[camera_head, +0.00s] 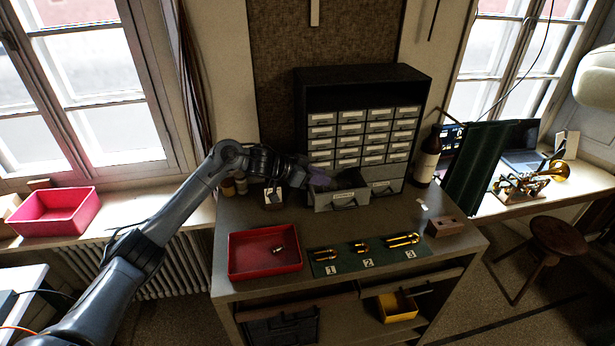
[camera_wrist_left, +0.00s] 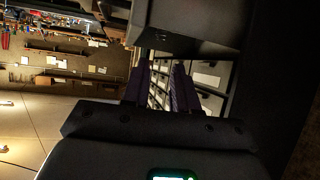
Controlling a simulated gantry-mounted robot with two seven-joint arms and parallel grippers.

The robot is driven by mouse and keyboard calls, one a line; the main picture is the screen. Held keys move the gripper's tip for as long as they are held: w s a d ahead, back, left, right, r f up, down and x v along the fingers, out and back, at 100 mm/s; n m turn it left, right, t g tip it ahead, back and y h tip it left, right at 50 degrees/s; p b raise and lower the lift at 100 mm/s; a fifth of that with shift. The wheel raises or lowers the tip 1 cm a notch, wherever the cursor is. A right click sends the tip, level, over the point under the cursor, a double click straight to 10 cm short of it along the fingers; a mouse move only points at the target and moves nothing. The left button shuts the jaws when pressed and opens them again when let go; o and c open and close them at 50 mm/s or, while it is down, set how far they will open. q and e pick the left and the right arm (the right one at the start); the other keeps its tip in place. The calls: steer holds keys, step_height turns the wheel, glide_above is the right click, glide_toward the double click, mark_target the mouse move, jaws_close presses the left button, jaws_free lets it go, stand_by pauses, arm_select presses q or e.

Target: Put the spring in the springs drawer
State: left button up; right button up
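The drawer cabinet (camera_head: 364,110) stands at the back of the bench with rows of small labelled drawers. One larger bottom drawer (camera_head: 342,200) is pulled out; its label is too small to read. My left gripper (camera_head: 322,181) is at this open drawer, over its left part. In the left wrist view my left gripper (camera_wrist_left: 160,88) has its two fingers apart, with cabinet drawers showing between them and nothing visibly held. A small silvery piece (camera_head: 278,249) lies in the red tray (camera_head: 240,273); I cannot tell whether it is the spring. My right gripper is out of view.
A green mat (camera_head: 340,266) numbered 1 to 3 holds brass tubes in front of the drawer. A wooden block (camera_head: 445,227) sits to its right. A brown bottle (camera_head: 427,160) stands beside the cabinet. Small jars (camera_head: 241,185) stand at the left.

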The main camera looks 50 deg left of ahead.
arm_select(q)
steer(key=v, duration=0.4)
steer(key=shift+b, duration=0.35)
steer(key=shift+r, duration=0.1)
